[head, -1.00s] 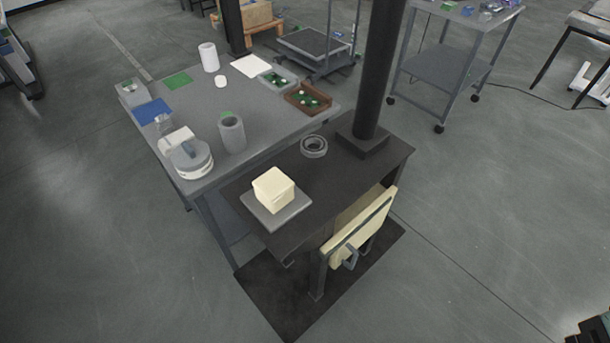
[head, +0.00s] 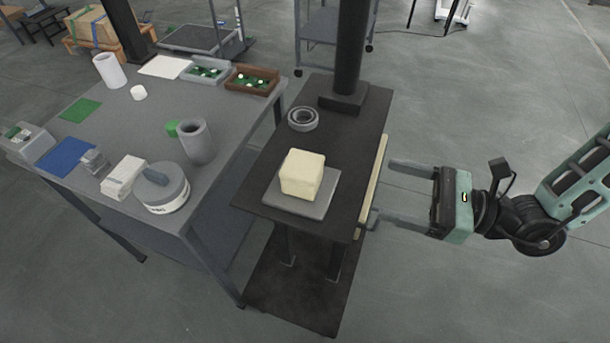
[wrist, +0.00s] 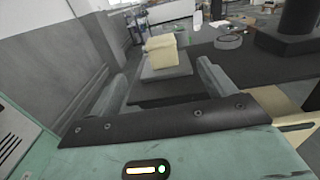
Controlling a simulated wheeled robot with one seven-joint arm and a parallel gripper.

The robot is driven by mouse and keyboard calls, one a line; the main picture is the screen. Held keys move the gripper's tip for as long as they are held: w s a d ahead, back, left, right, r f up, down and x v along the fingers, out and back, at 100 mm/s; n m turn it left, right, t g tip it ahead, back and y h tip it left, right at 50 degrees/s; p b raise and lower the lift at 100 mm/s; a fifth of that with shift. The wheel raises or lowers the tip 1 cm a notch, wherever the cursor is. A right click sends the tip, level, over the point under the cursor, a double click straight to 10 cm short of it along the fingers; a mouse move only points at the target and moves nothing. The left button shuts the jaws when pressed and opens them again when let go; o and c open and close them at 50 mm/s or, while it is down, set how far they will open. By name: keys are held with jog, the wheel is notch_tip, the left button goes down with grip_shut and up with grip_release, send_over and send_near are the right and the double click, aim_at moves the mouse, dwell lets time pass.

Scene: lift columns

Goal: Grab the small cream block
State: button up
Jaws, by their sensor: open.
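The small cream block (head: 302,174) sits on a square grey plate (head: 322,205) on the dark lift table (head: 345,128). My gripper (head: 378,190) is open and empty, just right of the table, with its two fingers pointing left toward the block. It is apart from the block. In the wrist view the cream block (wrist: 161,52) stands ahead on its grey plate (wrist: 168,70), and shows between the two gripper fingers (wrist: 165,85). The block's underside is hidden.
A dark column (head: 353,50) rises from the back of the lift table. A grey ring (head: 303,118) lies behind the block. A cream panel (head: 373,185) hangs along the table's right side. A grey workbench (head: 130,120) with several items stands at the left.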

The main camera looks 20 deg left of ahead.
jog(key=p, duration=0.2)
send_near(302, 164)
jog(key=a, duration=0.4)
jog(key=shift+f, duration=0.1)
jog(key=shift+w+a+f+p, duration=0.15)
jog(key=shift+a+p, duration=0.4)
jog(key=shift+a, duration=0.9)
jog(key=shift+w+a+f+p, duration=0.15)
jog(key=shift+a+p, duration=0.35)
jog(key=shift+a, duration=1)
jog(key=shift+c, duration=0.3)
jog(key=c, duration=1)
jog(key=shift+r, duration=0.1)
jog(key=shift+c, duration=1)
